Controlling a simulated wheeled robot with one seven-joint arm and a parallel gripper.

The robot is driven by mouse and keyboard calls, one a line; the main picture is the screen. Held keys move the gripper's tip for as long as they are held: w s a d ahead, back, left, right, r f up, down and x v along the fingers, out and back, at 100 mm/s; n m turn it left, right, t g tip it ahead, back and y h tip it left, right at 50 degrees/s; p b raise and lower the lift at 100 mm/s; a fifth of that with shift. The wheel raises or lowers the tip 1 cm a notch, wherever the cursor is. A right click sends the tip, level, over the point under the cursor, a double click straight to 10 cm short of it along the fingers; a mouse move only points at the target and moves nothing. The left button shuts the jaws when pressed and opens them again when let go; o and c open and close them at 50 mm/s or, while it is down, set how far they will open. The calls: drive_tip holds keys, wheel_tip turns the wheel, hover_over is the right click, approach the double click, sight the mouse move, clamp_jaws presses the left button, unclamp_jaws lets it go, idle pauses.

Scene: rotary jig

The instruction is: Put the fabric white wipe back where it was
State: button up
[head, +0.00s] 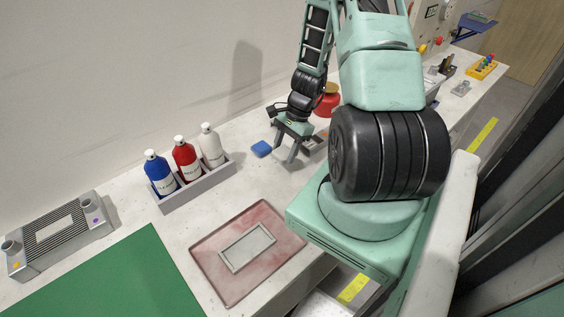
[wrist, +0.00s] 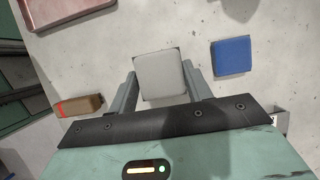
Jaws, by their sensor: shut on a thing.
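The white wipe (wrist: 160,74) is a pale, square pad with rounded corners. In the wrist view it sits between the two fingers of my gripper (wrist: 159,84), which is shut on it. In the head view my gripper (head: 291,152) points down at the table behind the tray of bottles; the wipe is hard to make out there. I cannot tell whether the wipe touches the table. A blue wipe (head: 261,149) lies on the table just left of my gripper; it also shows in the wrist view (wrist: 231,56).
A grey tray (head: 200,190) holds blue, red and white bottles. A reddish mat (head: 213,281) with a frame lies in front. A brown block with a red band (wrist: 80,106) lies left in the wrist view. A red round thing (head: 328,100) stands behind my gripper.

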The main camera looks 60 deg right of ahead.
sight(285, 169)
drive_tip(key=shift+f+p, duration=0.5)
drive_tip(key=shift+f, duration=2.1)
drive_tip(key=shift+f, duration=0.2)
drive_tip(key=o, duration=0.9)
drive_tip(key=shift+o, duration=0.2)
drive_tip(key=shift+r, duration=0.1)
